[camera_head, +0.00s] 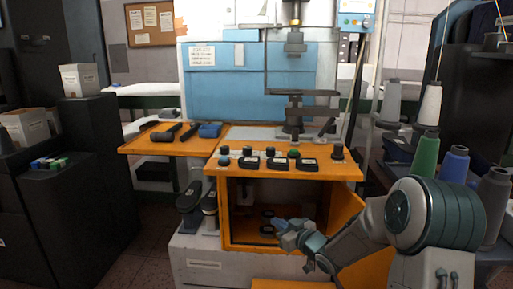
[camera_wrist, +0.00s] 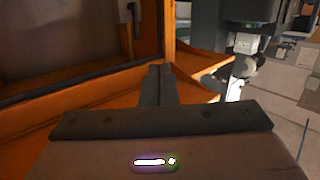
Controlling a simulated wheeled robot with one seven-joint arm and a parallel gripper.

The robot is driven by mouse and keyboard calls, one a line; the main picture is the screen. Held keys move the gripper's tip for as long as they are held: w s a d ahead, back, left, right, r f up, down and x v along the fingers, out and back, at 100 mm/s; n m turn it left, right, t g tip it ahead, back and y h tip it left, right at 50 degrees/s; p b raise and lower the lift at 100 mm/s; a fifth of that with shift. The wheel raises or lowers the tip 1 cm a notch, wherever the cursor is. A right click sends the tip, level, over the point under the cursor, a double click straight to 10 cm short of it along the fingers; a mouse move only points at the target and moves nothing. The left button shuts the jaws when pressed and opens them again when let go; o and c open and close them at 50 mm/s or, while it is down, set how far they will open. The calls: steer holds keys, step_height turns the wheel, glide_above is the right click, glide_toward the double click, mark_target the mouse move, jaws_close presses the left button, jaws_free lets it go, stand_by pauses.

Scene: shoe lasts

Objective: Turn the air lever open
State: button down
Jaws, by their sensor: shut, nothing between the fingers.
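My gripper (camera_head: 284,228) is at the mouth of the open orange cabinet (camera_head: 228,222) under the machine's table in the head view. In the wrist view the gripper (camera_wrist: 158,82) has its fingers together, with nothing between them. Orange cabinet edges (camera_wrist: 70,68) lie close around the fingertips there. Two dark round parts (camera_head: 267,213) show inside the cabinet, just left of the gripper. I cannot tell whether either belongs to the air lever. No lever is clearly recognisable in either view, and the arm hides part of the cabinet's inside.
The cabinet's orange door (camera_head: 346,217) stands open to the right, close to my arm. Black pedals (camera_head: 189,197) stand left of the cabinet. Thread cones (camera_head: 425,153) stand at the right.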

steer(key=s+d+r+m+g+h+p, duration=0.2)
steer(key=s+d+r+h+p, duration=0.25)
steer(key=s+r+p, duration=0.4)
steer(key=s+d+r+m+g+h+p, duration=0.2)
steer(key=s+d+r+m+h+p, duration=0.25)
steer(key=r+p, duration=0.65)
steer(key=s+r+g+p, duration=0.3)
steer(key=s+r, duration=0.3)
steer(key=s, duration=0.5)
steer(key=s+a+r+m+g+p, duration=0.1)
steer(key=s+r+g+p, duration=0.2)
steer(key=s, duration=0.9)
step_height(320, 180, up, 4)
steer(key=p, duration=0.3)
steer(key=shift+f+g+h, duration=0.15)
steer(key=shift+g+h, duration=0.15)
steer(key=shift+h, duration=0.1)
steer(key=shift+a, duration=0.15)
